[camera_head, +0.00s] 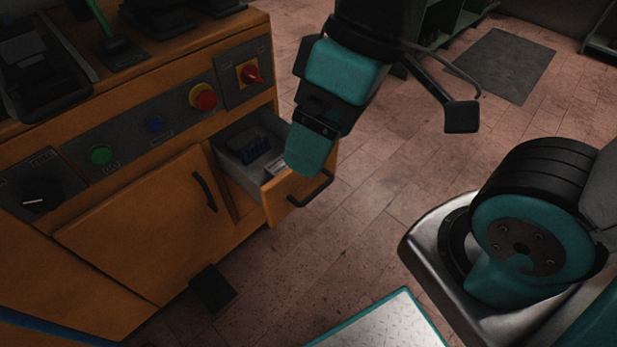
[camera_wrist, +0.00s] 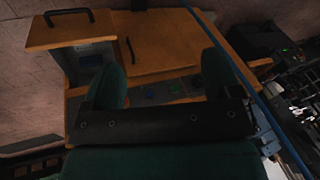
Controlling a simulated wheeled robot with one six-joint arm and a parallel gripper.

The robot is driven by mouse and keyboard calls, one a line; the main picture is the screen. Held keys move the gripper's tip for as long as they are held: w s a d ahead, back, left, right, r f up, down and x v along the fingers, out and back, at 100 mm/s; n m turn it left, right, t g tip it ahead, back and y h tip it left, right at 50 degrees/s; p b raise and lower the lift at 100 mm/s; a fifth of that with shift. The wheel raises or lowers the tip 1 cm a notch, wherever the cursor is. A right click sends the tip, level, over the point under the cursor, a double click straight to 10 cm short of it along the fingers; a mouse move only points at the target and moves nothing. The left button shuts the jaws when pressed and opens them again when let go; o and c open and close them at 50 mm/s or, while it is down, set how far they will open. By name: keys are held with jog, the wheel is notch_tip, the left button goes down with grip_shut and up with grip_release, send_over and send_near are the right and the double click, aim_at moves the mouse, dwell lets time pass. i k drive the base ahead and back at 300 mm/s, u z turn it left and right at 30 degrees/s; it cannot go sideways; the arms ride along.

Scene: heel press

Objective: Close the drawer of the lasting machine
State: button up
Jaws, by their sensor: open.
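The drawer (camera_head: 283,195) of the orange lasting machine (camera_head: 140,227) stands pulled out, with blue items and a pale label or card inside. Its black handle (camera_head: 314,190) is on the front panel. My gripper (camera_head: 309,150) is above the drawer's front end and overlaps it in the head view; I cannot tell whether they touch. In the wrist view my gripper (camera_wrist: 162,65) shows two green fingers spread apart with nothing between them. There the drawer (camera_wrist: 70,30) appears at the upper left, beyond the left finger.
A closed cabinet door (camera_head: 130,235) with a black handle is left of the drawer. The tiled floor (camera_head: 365,190) right of the drawer is clear. A dark mat (camera_head: 503,65) lies further back.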

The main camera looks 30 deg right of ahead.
aim_at(280, 195)
jog(key=z, duration=1.15)
jog(key=k, duration=1)
jog(key=u, duration=1.15)
jog(key=i, duration=0.5)
jog(key=z, duration=0.05)
